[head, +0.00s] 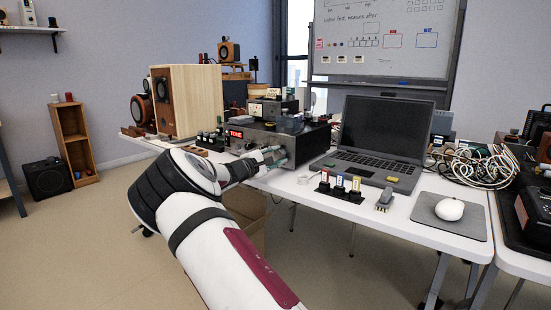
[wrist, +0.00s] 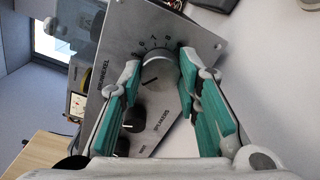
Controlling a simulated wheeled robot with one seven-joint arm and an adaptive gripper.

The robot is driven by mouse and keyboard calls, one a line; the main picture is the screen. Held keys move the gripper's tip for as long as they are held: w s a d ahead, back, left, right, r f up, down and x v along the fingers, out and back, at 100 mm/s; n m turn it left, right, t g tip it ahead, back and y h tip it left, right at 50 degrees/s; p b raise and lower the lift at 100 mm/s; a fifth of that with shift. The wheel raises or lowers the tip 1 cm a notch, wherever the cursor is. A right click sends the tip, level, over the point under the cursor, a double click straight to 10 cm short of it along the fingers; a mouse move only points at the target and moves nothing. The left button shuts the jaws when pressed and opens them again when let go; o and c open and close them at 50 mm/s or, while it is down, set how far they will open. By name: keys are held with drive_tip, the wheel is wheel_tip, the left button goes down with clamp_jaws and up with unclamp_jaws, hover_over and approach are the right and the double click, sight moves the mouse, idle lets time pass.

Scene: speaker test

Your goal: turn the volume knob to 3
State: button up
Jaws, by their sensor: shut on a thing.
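The volume knob (wrist: 158,74) is a grey round knob on a brushed-metal front panel (wrist: 118,40) in the wrist view. In the head view my gripper (head: 272,158) is at the right part of the front of the dark amplifier (head: 302,136), and hides the knob. A red lit "TONE" display (head: 235,134) is at its left.
Smaller dark knobs (wrist: 133,119) sit beside the volume knob. An open laptop (head: 378,140) stands right of the amplifier. A stand with coloured-label pieces (head: 340,188) is at the table's front edge. A mouse (head: 449,209) lies on a grey pad (head: 470,227) at the right.

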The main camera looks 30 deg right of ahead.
drive_tip(key=shift+f, duration=0.1)
drive_tip(key=o, duration=1.1)
drive_tip(key=shift+o, duration=0.2)
drive_tip(key=v, duration=1.2)
